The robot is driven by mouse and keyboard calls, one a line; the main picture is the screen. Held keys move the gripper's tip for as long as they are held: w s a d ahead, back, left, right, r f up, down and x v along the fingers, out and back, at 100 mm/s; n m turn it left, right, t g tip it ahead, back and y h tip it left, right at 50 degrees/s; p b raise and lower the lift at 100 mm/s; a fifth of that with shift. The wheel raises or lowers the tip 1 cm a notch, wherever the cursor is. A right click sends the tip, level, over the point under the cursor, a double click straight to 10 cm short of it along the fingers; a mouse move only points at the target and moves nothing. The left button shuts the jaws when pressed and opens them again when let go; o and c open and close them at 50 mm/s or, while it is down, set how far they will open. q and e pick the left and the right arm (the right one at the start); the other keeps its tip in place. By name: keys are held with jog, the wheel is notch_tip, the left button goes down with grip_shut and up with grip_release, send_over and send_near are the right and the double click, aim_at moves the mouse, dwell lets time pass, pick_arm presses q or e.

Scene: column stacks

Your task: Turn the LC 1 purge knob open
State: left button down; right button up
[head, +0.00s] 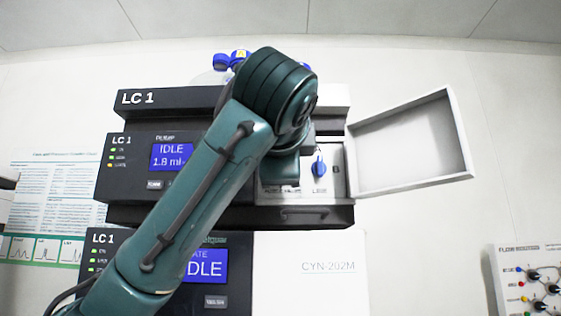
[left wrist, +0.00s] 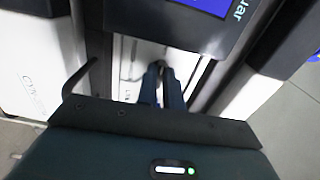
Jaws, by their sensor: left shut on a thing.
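The LC 1 pump module (head: 118,182) in the middle of the stack has its white door (head: 462,135) swung open to the right, baring a pale panel. My left gripper (left wrist: 163,80) reaches into this panel. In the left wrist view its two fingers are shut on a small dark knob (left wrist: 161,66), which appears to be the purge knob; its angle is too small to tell. In the head view my left arm hides the fingers and that knob. A blue knob (head: 318,167) shows on the panel just right of my arm. My right gripper is not in view.
The display (head: 172,156) reads IDLE and 1.8 ml. Another LC 1 module (head: 310,265) stands below, and bottles with blue caps (head: 221,61) stand on top. A panel with several knobs (head: 535,280) is at the lower right. The wall right of the door is clear.

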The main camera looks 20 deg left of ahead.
pick_arm(q)
jog(key=c, duration=1.5)
grip_release()
jog(key=shift+c, duration=0.2)
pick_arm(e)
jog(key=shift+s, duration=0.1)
pick_arm(q)
jog(key=shift+s, duration=0.1)
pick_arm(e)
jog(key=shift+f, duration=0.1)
